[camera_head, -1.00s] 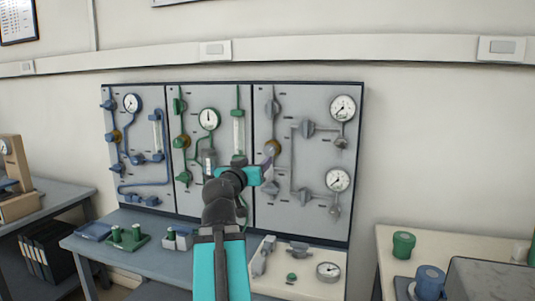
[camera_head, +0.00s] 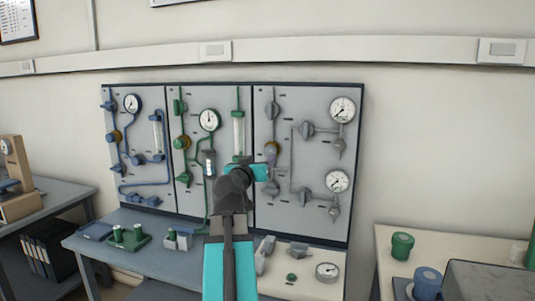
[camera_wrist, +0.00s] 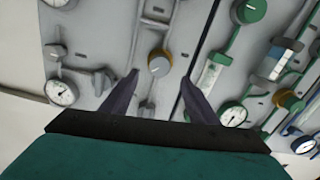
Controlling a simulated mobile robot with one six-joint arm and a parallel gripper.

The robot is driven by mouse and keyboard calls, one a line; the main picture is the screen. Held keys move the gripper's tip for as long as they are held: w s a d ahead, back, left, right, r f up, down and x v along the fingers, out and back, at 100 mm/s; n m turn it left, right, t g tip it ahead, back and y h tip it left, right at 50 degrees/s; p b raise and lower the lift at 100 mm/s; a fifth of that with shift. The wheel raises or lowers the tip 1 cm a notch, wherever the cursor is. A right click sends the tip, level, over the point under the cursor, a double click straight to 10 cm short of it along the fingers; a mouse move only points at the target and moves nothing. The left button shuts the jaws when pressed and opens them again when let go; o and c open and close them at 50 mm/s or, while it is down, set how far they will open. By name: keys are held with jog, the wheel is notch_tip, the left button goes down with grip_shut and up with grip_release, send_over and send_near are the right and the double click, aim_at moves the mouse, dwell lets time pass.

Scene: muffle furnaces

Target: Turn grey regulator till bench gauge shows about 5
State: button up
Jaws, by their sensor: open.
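The grey regulator is a brass-coloured knob with a grey face (camera_wrist: 159,63) on the grey panel. In the wrist view it lies just beyond and between my fingertips, with clear space on both sides. My gripper (camera_wrist: 159,77) is open and empty, facing the panel. The bench gauge (camera_head: 327,270) is a round white dial on the pale bench board. Its needle is too small to read surely.
The grey panel (camera_head: 320,110) carries two more dials (camera_head: 342,109) at its right, plus grey valves and pipes. Green and blue panels (camera_head: 136,182) stand to the left. A right-hand table holds a green pot (camera_head: 402,245) and a blue pot (camera_head: 428,282).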

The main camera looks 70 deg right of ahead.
aim_at(269, 153)
jog(key=shift+w+d, duration=0.15)
jog(key=shift+d, duration=2)
jog(key=shift+w+d, duration=0.1)
jog(key=shift+d, duration=2)
jog(key=c, duration=1)
jog(key=shift+c, duration=0.2)
jog(key=shift+n, duration=0.3)
jog(key=o, duration=1)
jog(key=shift+o, duration=0.2)
jog(key=shift+a, duration=0.15)
